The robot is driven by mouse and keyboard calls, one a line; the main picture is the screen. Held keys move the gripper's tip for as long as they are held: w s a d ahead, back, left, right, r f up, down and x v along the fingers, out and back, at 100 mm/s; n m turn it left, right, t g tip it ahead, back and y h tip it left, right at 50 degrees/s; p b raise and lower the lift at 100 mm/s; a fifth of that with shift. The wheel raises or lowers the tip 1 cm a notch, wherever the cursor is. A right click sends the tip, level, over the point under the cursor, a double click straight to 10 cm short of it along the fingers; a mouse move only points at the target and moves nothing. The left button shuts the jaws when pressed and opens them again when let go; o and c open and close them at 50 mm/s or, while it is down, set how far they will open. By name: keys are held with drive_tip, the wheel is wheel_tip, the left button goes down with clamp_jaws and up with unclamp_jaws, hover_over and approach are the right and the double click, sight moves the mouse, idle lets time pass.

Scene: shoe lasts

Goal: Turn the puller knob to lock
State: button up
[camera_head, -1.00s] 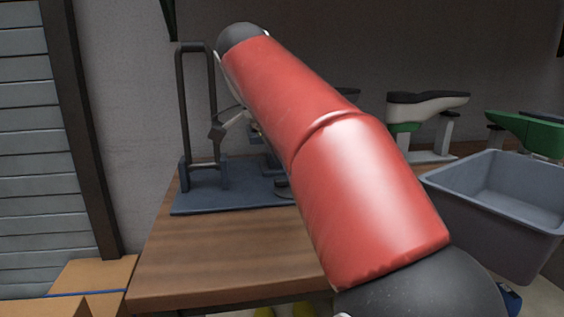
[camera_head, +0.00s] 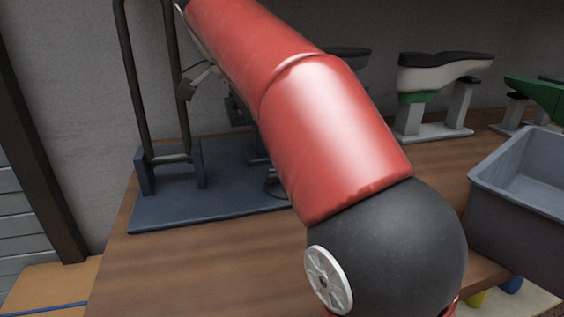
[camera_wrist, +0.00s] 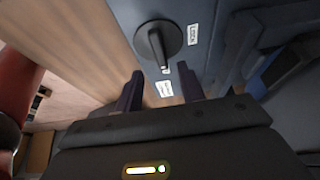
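The puller knob (camera_wrist: 158,43) is a dark round disc with a raised bar grip, seen near the top middle of the wrist view. Its bar points down the picture toward a small white label (camera_wrist: 165,88). A second white label, which seems to read LOCK (camera_wrist: 193,34), lies right of the knob. My gripper (camera_wrist: 160,70) is open and empty, its two dark fingers apart, just below the knob and not around it. In the head view the puller base (camera_head: 220,195) is a blue-grey plate on the table; my red arm hides the gripper.
A dark tube frame (camera_head: 137,80) stands on the base's left. A grey bin (camera_head: 490,215) is at the right table edge. A white shoe-last stand (camera_head: 440,75) is at the back right. The wooden table (camera_head: 190,270) is clear in front of the base.

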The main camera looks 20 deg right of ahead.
drive_tip(key=shift+b+x, duration=0.85)
drive_tip(key=shift+x, duration=2.4)
drive_tip(key=shift+s, duration=0.1)
clamp_jaws()
